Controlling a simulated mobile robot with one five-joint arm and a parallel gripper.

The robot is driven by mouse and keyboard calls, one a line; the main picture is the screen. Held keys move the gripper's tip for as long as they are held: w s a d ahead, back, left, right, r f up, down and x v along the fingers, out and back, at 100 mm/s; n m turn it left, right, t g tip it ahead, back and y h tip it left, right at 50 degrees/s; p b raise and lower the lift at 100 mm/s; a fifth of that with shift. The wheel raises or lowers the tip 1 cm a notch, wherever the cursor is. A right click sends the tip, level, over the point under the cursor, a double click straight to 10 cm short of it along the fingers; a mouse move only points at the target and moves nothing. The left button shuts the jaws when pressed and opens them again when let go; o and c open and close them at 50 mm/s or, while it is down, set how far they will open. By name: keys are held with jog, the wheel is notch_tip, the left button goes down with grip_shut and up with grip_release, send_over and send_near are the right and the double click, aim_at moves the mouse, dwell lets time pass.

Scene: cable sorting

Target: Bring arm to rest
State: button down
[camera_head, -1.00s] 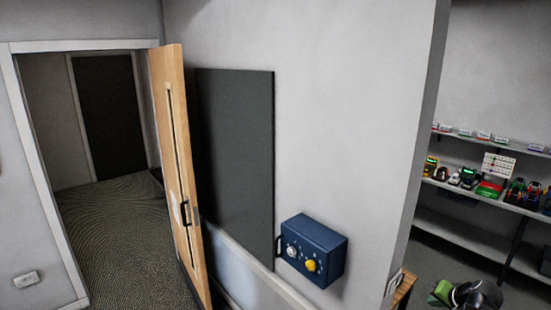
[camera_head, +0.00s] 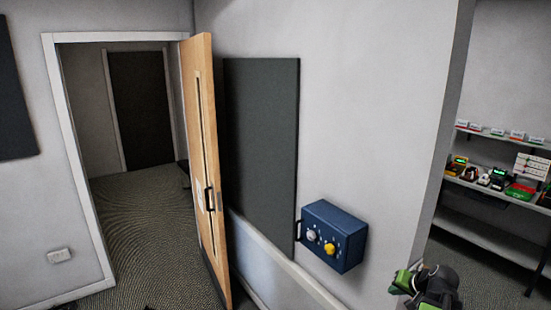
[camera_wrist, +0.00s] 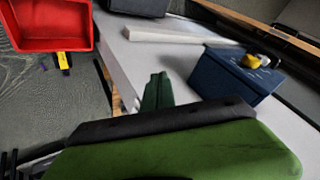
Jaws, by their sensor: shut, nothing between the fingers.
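My gripper (camera_wrist: 157,92) shows in the wrist view as narrow green fingers, closed together with nothing between them. The wide green and black part of my wrist fills the bottom of that view. In the head view, a green and black part of my arm shows at the lower right edge, right of the blue box; the fingers cannot be made out there. The fingers point toward a pale surface and appear clear of the blue box.
A blue control box (camera_head: 334,236) with a grey and a yellow knob is on the wall; it also shows in the wrist view (camera_wrist: 232,80). A wooden door (camera_head: 205,160) stands open. Shelves with devices (camera_head: 500,195) are at right. A red bin (camera_wrist: 50,42) is upper left.

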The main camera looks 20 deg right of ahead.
jog(key=w+a+f+n+g+y+b, duration=0.15)
jog(key=w+a+f+b, duration=0.3)
jog(key=a, duration=0.55)
jog(key=w+a+f+n+y+b, duration=0.1)
jog(key=w+a+f+n+b, duration=0.3)
jog(key=a, duration=0.7)
jog(key=w+a+f+n+g+y+b, duration=0.1)
jog(key=w+a+f+b, duration=0.15)
jog(key=a+f, duration=0.55)
jog(key=s+a+f+n+g+b, duration=0.1)
jog(key=a+f+n+g+b, duration=0.1)
jog(key=a, duration=0.6)
jog(key=s+a+f+n+g+b, duration=0.1)
jog(key=a+f+n+b, duration=0.15)
jog(key=a, duration=0.55)
jog(key=s+h, duration=0.1)
jog(key=s+d+m+g+h, duration=0.1)
jog(key=s, duration=0.1)
jog(key=s+d+g+h, duration=0.1)
jog(key=s, duration=0.1)
jog(key=shift+f+m, duration=0.3)
jog(key=shift+f, duration=0.05)
jog(key=shift+d, duration=0.15)
